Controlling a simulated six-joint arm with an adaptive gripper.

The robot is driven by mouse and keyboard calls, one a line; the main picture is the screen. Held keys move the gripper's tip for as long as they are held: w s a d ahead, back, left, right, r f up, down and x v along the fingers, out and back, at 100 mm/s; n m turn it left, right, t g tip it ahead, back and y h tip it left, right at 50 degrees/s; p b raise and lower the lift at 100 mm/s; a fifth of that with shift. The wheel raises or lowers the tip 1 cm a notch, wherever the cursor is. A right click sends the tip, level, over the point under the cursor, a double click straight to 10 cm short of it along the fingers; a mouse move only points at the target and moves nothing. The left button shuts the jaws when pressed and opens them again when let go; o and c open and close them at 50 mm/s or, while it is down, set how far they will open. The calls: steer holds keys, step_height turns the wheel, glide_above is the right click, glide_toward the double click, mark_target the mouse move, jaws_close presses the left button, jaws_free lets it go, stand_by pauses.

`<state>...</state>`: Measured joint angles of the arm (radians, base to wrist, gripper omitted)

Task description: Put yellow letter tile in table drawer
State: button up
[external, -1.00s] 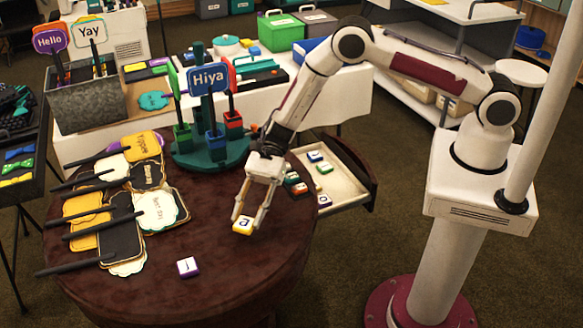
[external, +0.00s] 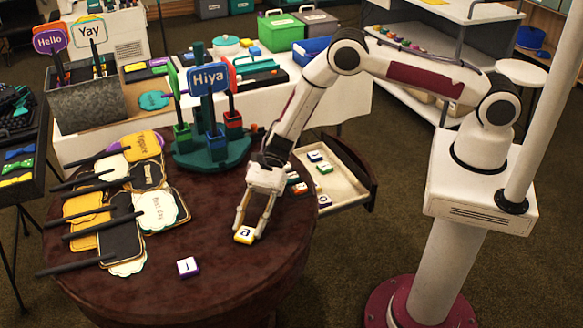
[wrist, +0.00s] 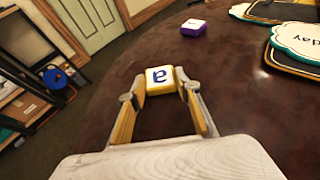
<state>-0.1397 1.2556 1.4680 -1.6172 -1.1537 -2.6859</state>
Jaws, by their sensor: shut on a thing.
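The yellow letter tile (external: 244,236) has a white face with a dark "a". It is held between the fingertips of my gripper (external: 245,231), at or just above the right front part of the round dark red table (external: 205,285); I cannot tell if it touches the top. In the wrist view the tile (wrist: 160,80) is pinched between both fingertips (wrist: 160,87). The table drawer (external: 348,187) is pulled out on the right, behind the gripper, with several letter tiles inside.
A purple letter tile (external: 188,267) lies near the table's front. Several sign paddles (external: 118,210) lie on the left of the table. A teal stand with a "Hiya" sign (external: 208,88) stands at the back.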

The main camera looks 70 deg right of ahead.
steer(key=shift+f, duration=0.1)
steer(key=o, duration=0.9)
steer(key=shift+d, duration=0.1)
steer(key=v, duration=1.2)
steer(key=shift+o, duration=0.5)
